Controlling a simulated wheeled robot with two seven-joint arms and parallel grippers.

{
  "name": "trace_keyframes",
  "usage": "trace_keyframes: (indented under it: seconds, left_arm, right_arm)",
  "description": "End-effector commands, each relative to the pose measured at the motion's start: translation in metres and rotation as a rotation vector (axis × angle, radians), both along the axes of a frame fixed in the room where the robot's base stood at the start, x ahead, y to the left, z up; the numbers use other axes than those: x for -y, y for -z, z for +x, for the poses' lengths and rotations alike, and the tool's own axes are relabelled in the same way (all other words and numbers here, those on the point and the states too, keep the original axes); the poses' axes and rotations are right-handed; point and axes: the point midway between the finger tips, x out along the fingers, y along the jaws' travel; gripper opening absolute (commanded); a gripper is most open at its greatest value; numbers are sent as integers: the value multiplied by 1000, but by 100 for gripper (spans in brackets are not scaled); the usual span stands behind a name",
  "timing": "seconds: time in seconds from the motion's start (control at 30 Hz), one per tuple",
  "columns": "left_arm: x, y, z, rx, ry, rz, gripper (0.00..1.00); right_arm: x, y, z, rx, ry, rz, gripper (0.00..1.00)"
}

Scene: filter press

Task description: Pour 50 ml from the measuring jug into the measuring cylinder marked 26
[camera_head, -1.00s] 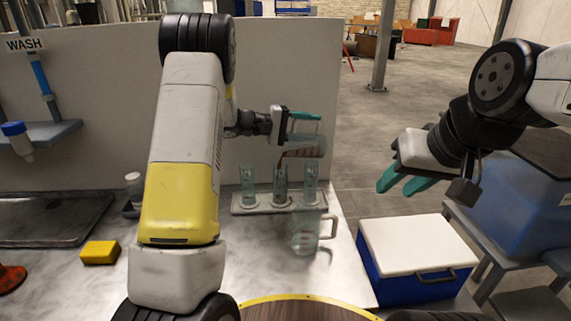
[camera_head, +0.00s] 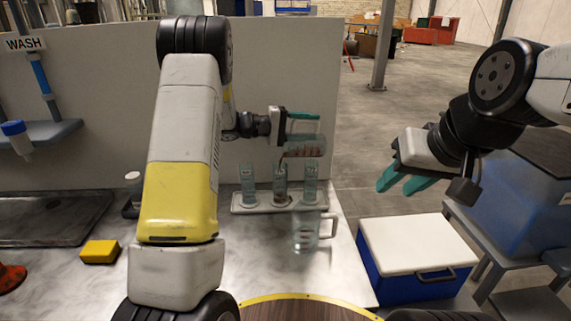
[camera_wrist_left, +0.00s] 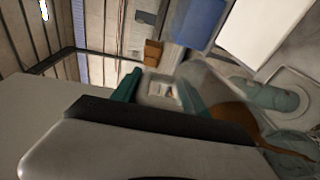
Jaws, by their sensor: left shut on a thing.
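My left gripper (camera_head: 303,126) is shut on a clear jug (camera_head: 312,146) holding brown liquid, tipped on its side above the rack. The jug also shows in the left wrist view (camera_wrist_left: 208,90), with brown liquid (camera_wrist_left: 232,118) running towards its mouth. In the head view a thin brown stream (camera_head: 282,160) falls from its left end towards the middle cylinder (camera_head: 280,178), which looks brownish low down. A clear cylinder stands on each side, left (camera_head: 248,178) and right (camera_head: 310,178). No cylinder marking is readable. My right gripper (camera_head: 403,183) is open and empty at the right.
The cylinders stand in a pale rack (camera_head: 240,208). A second clear jug with a handle (camera_head: 305,232) stands in front of it. A blue cool box with a white lid (camera_head: 418,245) is to the right. A yellow sponge (camera_head: 100,252) lies at left, before a grey upright panel (camera_head: 110,130).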

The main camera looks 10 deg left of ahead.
Motion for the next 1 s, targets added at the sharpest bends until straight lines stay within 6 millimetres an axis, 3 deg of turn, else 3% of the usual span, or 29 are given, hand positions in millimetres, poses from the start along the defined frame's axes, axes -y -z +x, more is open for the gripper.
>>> trace_keyframes:
  seconds: [0.87,1.0]
  left_arm:
    - [-6,1,-2,20,0,-55,0]
    - [7,-4,0,0,8,27,0]
  right_arm:
    - [0,0,0,0,0,0,36]
    - [0,0,0,0,0,0,36]
